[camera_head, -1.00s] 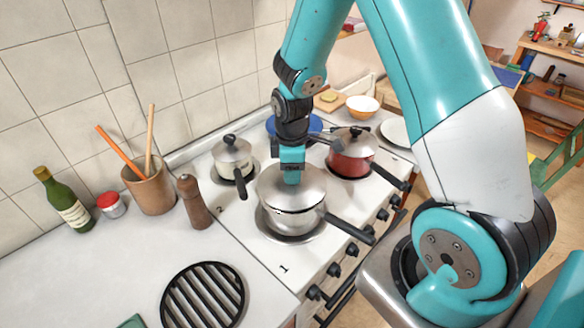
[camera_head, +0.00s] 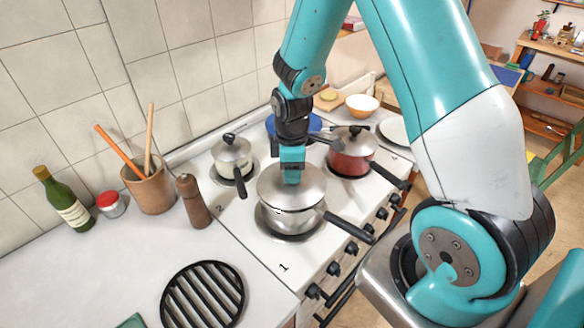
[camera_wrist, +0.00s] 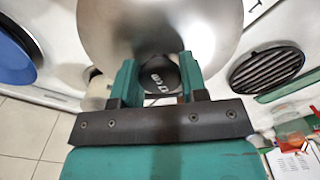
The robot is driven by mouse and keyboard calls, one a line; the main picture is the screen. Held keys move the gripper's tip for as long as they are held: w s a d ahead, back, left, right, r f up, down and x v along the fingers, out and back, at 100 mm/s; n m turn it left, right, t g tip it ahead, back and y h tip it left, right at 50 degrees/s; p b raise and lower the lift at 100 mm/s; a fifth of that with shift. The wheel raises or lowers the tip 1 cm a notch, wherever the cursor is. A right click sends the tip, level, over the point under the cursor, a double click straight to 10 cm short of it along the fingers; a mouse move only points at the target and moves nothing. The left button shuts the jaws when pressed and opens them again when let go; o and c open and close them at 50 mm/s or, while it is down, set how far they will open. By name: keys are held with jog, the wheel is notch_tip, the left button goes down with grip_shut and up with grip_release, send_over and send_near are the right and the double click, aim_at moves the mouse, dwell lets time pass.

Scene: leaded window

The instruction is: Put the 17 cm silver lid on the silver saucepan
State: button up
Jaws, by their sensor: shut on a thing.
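The silver lid (camera_head: 308,186) covers the top of the silver saucepan (camera_head: 290,220) on the front-left burner of the cooker. The lid looks level and at the pan's rim; I cannot tell whether it touches all round. My gripper (camera_head: 291,178) is above the lid's middle and shut on its knob. In the wrist view the dark knob (camera_wrist: 157,74) sits between the two green fingers of my gripper (camera_wrist: 157,80), with the silver lid (camera_wrist: 110,30) spread beyond. The saucepan's dark handle (camera_head: 350,228) points right and toward the front. The pan's inside is hidden.
A small lidded pot (camera_head: 232,155) stands behind left, and a red lidded pot (camera_head: 350,155) behind right. A blue pan (camera_head: 281,126) is behind my gripper. A pepper mill (camera_head: 194,203) and a black grate (camera_head: 203,295) are on the left counter.

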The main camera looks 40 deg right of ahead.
jog(key=shift+f+b, duration=0.35)
jog(key=shift+f, duration=0.15)
dwell(0.9)
jog(key=o, duration=1.7)
jog(key=shift+c, duration=0.2)
jog(key=shift+r+p, duration=2.9)
jog(key=shift+r, duration=0.65)
